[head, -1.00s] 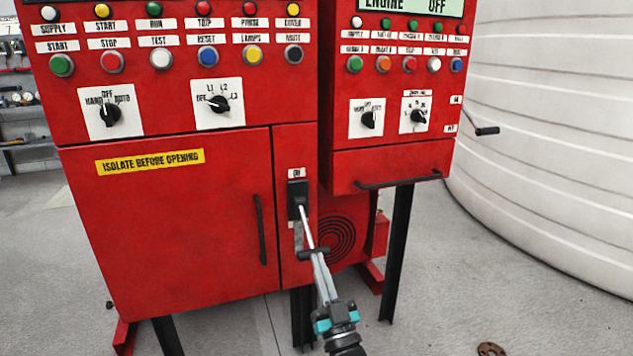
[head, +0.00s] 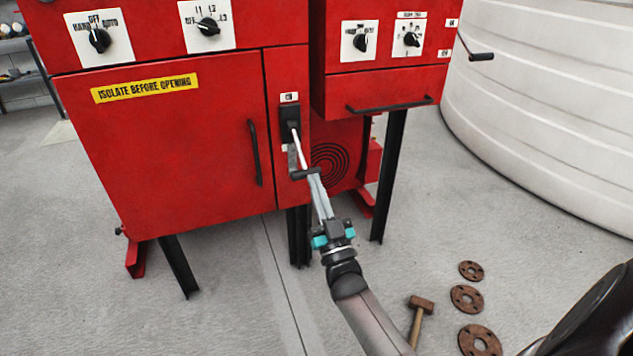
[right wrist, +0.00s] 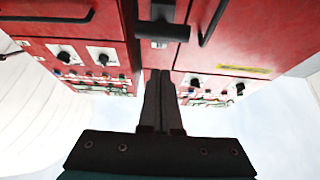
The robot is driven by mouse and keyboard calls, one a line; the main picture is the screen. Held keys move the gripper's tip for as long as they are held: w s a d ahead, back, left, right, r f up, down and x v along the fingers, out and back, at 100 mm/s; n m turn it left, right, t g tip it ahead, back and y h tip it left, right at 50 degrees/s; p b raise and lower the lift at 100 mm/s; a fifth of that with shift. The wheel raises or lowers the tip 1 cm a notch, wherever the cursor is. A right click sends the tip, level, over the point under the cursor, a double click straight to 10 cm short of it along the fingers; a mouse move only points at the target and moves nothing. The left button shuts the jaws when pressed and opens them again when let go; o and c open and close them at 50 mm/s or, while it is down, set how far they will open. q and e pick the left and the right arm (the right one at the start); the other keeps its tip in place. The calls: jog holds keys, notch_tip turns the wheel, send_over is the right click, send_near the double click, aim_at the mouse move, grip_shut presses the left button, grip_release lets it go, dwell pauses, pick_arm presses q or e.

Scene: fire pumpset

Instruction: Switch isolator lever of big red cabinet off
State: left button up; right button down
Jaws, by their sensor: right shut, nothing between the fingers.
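The big red cabinet (head: 180,150) fills the left of the head view. Its isolator is a black switch box (head: 290,118) under an "ON" label, right of the door. A grey lever arm hangs below the box, with a black crosswise grip (head: 305,173) at its end. The grip also shows at the top of the right wrist view (right wrist: 163,31). My right gripper (head: 296,135) is shut and empty. Its fingers run up across the lever, tips near the box; contact cannot be told. The lower label is mostly hidden. My left gripper is not in view.
A smaller red cabinet (head: 380,85) with a black handle bar stands at right, with a crank on its side. A white tank (head: 560,110) is beyond it. A hammer (head: 420,310) and rusty flanges (head: 467,299) lie on the floor at right.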

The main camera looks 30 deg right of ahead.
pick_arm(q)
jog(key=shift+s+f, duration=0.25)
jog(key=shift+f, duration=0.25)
pick_arm(e)
jog(key=f+v, duration=0.1)
jog(key=v, duration=0.9)
jog(key=shift+w, duration=0.45)
jog(key=shift+d+f, duration=0.1)
